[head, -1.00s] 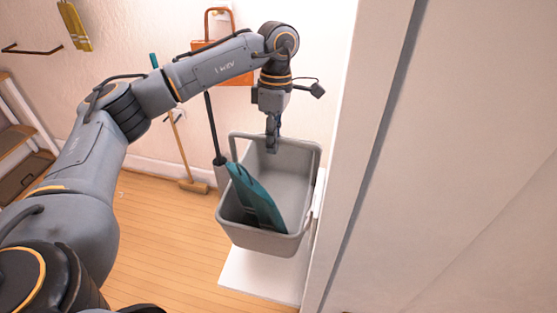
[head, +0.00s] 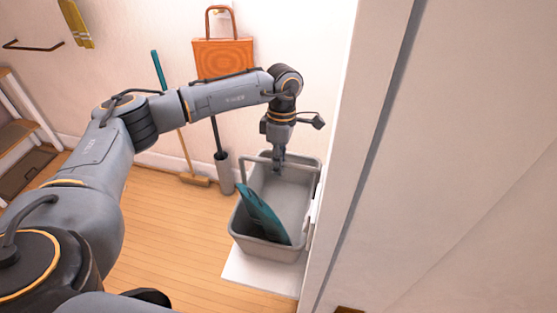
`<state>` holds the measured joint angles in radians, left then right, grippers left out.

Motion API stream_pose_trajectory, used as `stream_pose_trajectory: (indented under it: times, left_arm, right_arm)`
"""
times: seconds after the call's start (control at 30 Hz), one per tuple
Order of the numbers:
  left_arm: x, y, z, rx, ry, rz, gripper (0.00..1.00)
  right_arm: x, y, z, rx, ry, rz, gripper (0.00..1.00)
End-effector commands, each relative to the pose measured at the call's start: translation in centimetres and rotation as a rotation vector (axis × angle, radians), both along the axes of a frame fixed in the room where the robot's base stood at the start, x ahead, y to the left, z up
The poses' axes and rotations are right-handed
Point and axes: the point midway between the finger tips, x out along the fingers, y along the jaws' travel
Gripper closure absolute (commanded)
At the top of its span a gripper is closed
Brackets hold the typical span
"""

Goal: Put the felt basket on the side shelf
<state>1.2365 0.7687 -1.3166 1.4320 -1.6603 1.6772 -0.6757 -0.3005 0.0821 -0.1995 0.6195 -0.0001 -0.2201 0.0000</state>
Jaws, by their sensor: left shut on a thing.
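The felt basket (head: 288,200) is a grey, open box with a raised handle, right of centre in the head view. A teal flat item (head: 262,214) leans inside it. My left gripper (head: 279,168) reaches down from above and is shut on the basket's handle. The basket is upright over a low white board (head: 262,278), which looks like the side shelf. I cannot tell whether the basket's underside touches the board. My right gripper is not in view.
A pale wall panel (head: 440,180) stands close on the basket's right. An orange bag (head: 223,58) hangs on the back wall. A broom (head: 193,180) and a grey brush holder (head: 224,174) stand behind. A shelf unit (head: 22,135) is at far left. The wooden floor (head: 170,225) is clear.

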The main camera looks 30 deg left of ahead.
Motion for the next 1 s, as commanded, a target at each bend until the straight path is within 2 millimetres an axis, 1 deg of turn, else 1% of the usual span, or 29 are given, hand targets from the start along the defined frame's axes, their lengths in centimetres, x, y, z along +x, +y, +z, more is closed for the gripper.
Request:
stream_pose_trajectory:
  times: [0.17,0.2,0.27,0.3,0.33,0.63,0.73,0.87,1.0]
  left_arm:
    - [-0.1,-0.1,-0.3,-0.003,0.002,0.0,1.0]
    - [-0.1,-0.1,-0.4,-0.001,0.004,0.0,0.88]
    - [-0.1,-0.1,-0.4,-0.001,0.005,0.0,0.76]
    - [-0.1,-0.1,-0.4,-0.001,0.005,0.0,0.68]
    - [-0.1,-0.1,-0.4,-0.001,0.005,0.0,0.64]
    - [-0.1,-0.1,-0.2,-0.002,0.003,0.0,0.64]
    - [0.1,-0.1,0.2,-0.002,0.0,0.0,0.64]
    - [0.5,0.1,2.0,-0.003,-0.003,0.0,0.64]
    - [1.2,0.2,5.0,-0.003,-0.005,0.002,0.64]
  right_arm:
    - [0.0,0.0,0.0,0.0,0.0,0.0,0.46]
    - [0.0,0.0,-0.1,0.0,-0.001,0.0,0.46]
    - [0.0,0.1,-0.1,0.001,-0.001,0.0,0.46]
    - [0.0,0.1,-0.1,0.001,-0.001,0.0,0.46]
    - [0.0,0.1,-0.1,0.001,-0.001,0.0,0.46]
    - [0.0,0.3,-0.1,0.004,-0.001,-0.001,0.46]
    - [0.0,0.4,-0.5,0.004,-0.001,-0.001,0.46]
    - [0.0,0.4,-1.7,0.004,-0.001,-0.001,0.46]
    - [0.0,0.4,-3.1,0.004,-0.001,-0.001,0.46]
